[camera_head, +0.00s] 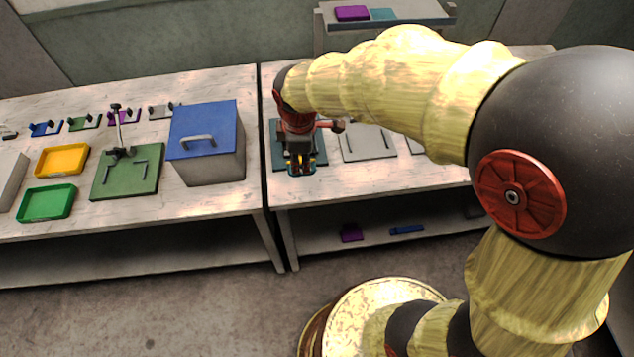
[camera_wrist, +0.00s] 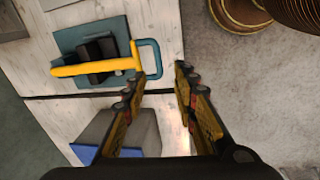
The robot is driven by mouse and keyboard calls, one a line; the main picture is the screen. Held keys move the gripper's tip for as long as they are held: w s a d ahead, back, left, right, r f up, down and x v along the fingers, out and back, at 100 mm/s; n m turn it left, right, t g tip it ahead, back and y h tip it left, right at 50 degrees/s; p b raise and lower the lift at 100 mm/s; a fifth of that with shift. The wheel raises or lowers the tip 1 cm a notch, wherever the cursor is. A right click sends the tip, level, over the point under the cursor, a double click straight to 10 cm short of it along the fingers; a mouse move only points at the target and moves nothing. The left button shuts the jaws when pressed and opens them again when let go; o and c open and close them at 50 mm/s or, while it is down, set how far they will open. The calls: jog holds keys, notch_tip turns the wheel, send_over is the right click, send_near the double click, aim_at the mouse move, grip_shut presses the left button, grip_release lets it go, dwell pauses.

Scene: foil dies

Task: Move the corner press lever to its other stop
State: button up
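A teal base plate (camera_wrist: 72,40) with a black block (camera_wrist: 103,50) shows in the wrist view. A yellow lever bar (camera_wrist: 75,69) lies across the block, and a teal loop handle (camera_wrist: 157,60) is at the plate's right side. In the head view the teal plate (camera_head: 281,156) is partly hidden by my gripper (camera_head: 301,170). My gripper (camera_wrist: 158,82) is open, its fingers apart with nothing between them. In the wrist view its fingertips are near the loop handle; I cannot tell the height gap.
A grey box with a blue lid (camera_head: 203,122) stands left of my gripper, close to the table's edge. Yellow (camera_head: 62,160) and green (camera_head: 48,203) trays lie farther left. A grey plate (camera_head: 366,145) lies to the right. A raised shelf (camera_head: 400,14) stands behind.

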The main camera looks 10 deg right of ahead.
aim_at(301, 173)
jog(key=shift+n, duration=0.7)
jog(key=f, duration=0.2)
jog(key=w+f+b, duration=0.1)
jog(key=f, duration=0.5)
jog(key=shift+w+a+b, duration=0.1)
jog(key=shift+w+b, duration=0.3)
jog(key=shift+r, duration=0.1)
grip_shut()
